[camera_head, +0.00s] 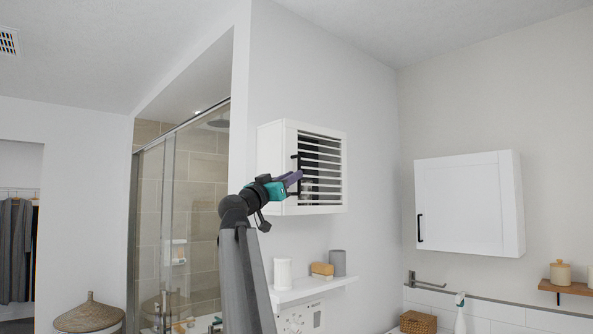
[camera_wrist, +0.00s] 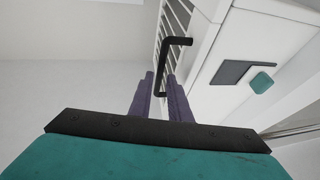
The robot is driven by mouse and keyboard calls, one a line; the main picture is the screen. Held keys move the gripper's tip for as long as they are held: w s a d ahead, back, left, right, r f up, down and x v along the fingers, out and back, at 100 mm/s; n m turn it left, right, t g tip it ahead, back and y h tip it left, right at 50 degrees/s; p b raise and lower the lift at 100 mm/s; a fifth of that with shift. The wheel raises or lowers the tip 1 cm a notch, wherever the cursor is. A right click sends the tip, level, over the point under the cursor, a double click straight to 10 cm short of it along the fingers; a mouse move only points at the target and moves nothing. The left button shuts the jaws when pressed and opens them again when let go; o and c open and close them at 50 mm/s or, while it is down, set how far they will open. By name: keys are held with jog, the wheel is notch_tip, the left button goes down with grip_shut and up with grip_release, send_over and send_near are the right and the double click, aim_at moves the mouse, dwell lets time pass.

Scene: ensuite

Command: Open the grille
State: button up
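The grille (camera_head: 325,171) is the slatted white front of a white wall cabinet (camera_head: 273,165). It looks closed. A black bar handle (camera_head: 298,160) is on its left side. In the wrist view the handle (camera_wrist: 175,41) is a bent black bar standing out from the slats (camera_wrist: 173,22). My gripper (camera_head: 296,176), teal with purple fingers, is at the handle's height in the head view and hides part of it. In the wrist view its fingers (camera_wrist: 160,76) are apart, with the handle's lower end between them. I see no firm clamp on the bar.
A shelf (camera_head: 315,288) with a white cup, a tan block and a grey cup is below the cabinet. A second white cabinet (camera_head: 465,205) hangs on the right wall. The glass shower (camera_head: 180,210) is to the left. The space before the grille looks clear.

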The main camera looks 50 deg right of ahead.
jog(key=shift+p+x, duration=0.5)
jog(key=shift+x, duration=1.7)
jog(key=shift+c, duration=0.3)
grip_shut()
jog(key=shift+s+a+f, duration=0.1)
jog(key=shift+a, duration=0.05)
